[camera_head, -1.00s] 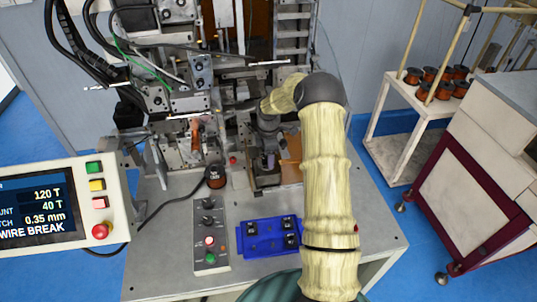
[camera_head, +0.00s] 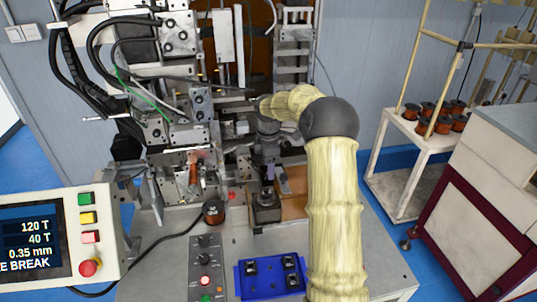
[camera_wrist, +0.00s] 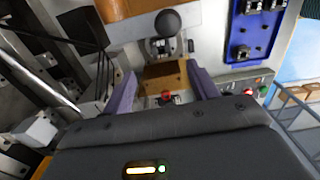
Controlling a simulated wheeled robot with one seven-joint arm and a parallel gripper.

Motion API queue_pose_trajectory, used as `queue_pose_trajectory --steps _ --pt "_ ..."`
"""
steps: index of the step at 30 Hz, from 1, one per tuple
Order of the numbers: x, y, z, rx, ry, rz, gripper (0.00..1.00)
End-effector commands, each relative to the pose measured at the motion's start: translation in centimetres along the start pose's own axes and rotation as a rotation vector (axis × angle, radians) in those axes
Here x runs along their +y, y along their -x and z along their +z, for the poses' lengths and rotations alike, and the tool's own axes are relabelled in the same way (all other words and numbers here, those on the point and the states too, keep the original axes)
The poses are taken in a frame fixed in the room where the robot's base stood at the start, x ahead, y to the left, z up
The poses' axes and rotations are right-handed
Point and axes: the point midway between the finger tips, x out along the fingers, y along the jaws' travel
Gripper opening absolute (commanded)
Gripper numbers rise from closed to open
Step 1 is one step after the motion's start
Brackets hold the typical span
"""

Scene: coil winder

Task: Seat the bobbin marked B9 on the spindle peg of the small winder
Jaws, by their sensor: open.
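My gripper (camera_head: 271,176) points down over the back of the grey worktop, above a small dark fixture (camera_head: 265,212). In the wrist view its two purple fingers (camera_wrist: 162,74) are apart with nothing held between them. A dark-topped bobbin with copper winding (camera_head: 214,212) stands on the worktop, left of my gripper and apart from it. Its marking is too small to read, so I cannot tell whether it is B9. Which part is the small winder's spindle peg I cannot tell.
A blue tray (camera_head: 241,289) with several dark parts lies at the front, also in the wrist view (camera_wrist: 233,53). A control box (camera_head: 205,262) stands left of it. The winding machine (camera_head: 180,110) fills the back. A screen panel (camera_head: 105,250) is at left, a bobbin rack (camera_head: 402,127) at right.

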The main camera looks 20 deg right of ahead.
Motion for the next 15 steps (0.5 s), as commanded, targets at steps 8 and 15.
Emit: queue_pose_trajectory --steps 8,15 --pt "0.1 4.9 0.0 0.000 -0.001 0.002 0.59" --pt "0.0 6.2 0.0 0.001 0.000 0.000 0.59"
